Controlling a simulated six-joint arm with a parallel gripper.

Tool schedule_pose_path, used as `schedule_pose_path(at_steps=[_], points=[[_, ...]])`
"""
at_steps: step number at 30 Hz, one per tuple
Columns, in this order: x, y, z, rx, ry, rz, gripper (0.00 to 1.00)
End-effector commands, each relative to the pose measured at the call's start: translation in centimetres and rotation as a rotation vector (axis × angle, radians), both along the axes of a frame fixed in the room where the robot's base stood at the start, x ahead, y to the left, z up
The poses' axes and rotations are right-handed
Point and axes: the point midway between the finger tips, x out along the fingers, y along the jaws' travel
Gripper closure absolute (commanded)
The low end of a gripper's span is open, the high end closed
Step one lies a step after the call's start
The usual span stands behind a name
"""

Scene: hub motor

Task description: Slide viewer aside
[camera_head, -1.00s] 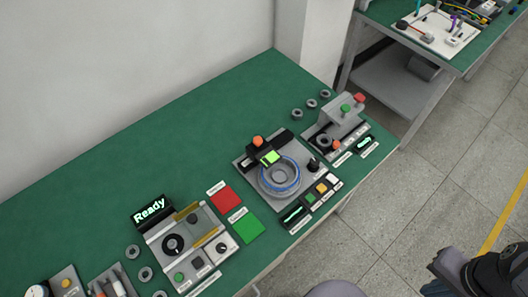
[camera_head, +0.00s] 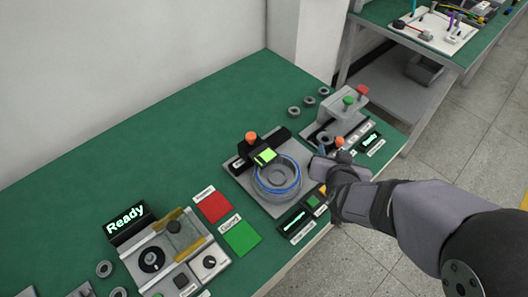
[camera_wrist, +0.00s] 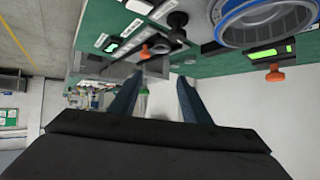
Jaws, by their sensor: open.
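The viewer (camera_head: 265,156) is a black block with a lit green screen and an orange knob (camera_head: 251,137). It sits on a dark rail at the back of a grey plate, over the rear edge of a round hub with a blue ring (camera_head: 277,180). In the wrist view the viewer (camera_wrist: 272,52) is at the right, with its orange knob (camera_wrist: 275,74) pointing down in the picture. My gripper (camera_head: 324,153) is right of the hub, apart from the viewer. In the wrist view my gripper (camera_wrist: 157,92) has two spread blue fingers with nothing between them.
A grey fixture (camera_head: 347,107) with red and green knobs stands close behind my gripper. Red (camera_head: 213,207) and green (camera_head: 240,238) pads and a "Ready" station (camera_head: 127,221) lie left. Small rings (camera_head: 309,102) lie at the back right. The green table behind the viewer is clear.

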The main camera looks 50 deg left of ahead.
Motion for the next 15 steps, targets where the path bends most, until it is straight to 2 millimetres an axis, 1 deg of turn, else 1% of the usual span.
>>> schedule_pose_path(at_steps=[1, 3, 5, 6, 8, 9, 12, 15], points=[[-1.7, 2.9, -1.9, 0.027, -0.052, 0.037, 0.57], [-3.7, 6.1, -2.3, 0.075, -0.133, 0.064, 0.57], [-5.7, 8.4, -2.6, 0.114, -0.201, 0.084, 0.57], [-7.1, 9.7, -2.8, 0.14, -0.244, 0.096, 0.57], [-9.1, 11.3, -3.0, 0.175, -0.3, 0.109, 0.57], [-10.5, 12.2, -3.0, 0.197, -0.337, 0.117, 0.57], [-13.4, 13.5, -3.1, 0.242, -0.409, 0.129, 0.57], [-15.5, 14.2, -3.1, 0.274, -0.46, 0.136, 0.57]])
